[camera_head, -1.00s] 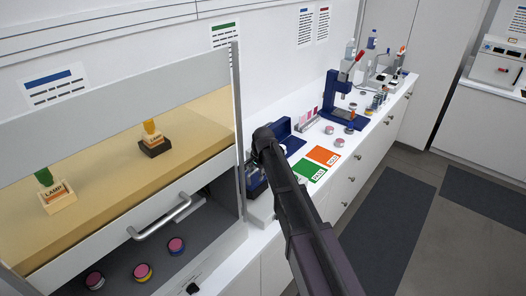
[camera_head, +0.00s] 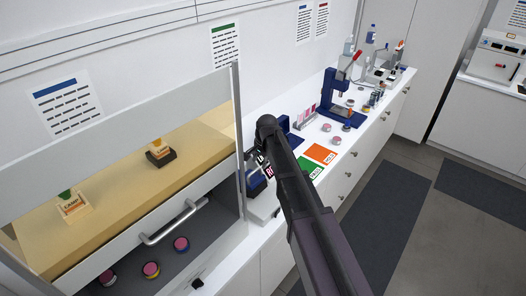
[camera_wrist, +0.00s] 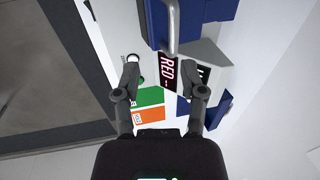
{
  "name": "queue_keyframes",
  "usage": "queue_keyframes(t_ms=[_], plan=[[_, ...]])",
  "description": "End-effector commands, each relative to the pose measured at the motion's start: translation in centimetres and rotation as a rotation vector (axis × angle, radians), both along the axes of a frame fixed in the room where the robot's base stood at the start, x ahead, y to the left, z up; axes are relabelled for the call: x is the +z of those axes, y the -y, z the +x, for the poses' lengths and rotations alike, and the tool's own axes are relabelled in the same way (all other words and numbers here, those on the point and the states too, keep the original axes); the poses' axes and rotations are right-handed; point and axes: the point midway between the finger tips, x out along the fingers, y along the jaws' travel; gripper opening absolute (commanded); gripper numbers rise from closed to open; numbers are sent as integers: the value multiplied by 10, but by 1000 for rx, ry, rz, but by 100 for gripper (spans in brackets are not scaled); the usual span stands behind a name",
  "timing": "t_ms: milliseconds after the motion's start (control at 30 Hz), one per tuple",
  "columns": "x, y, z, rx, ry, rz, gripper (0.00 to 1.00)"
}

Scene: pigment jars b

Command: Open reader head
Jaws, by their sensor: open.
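The reader, a blue and grey device, stands on the white bench just right of the cabinet; its blue part (camera_head: 257,186) shows in the head view, partly hidden by my arm. In the wrist view its blue head (camera_wrist: 155,22) is at the top, with a grey bar handle (camera_wrist: 173,35) in front of it. A dark display (camera_wrist: 169,72) with red characters reading "RED" lies below the handle. My gripper (camera_wrist: 161,72) is open and its fingers are apart, pointing toward the reader. The handle lies beyond the fingertips, and nothing is seen held between them.
A green card (camera_head: 310,168) and an orange card (camera_head: 320,153) lie on the bench right of my arm. A blue press (camera_head: 335,100) and several jars stand farther back. A cabinet with a bar handle (camera_head: 174,222) is at left, with jars inside below.

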Motion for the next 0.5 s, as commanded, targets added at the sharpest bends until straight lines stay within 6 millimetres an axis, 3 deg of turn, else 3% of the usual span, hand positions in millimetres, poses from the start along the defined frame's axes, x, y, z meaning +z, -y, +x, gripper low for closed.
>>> queue_keyframes(t_ms=[100, 500], plan=[[15, 2, -2, 0, 0, 0, 53], [43, 7, -5, -1, 0, 0, 53]])
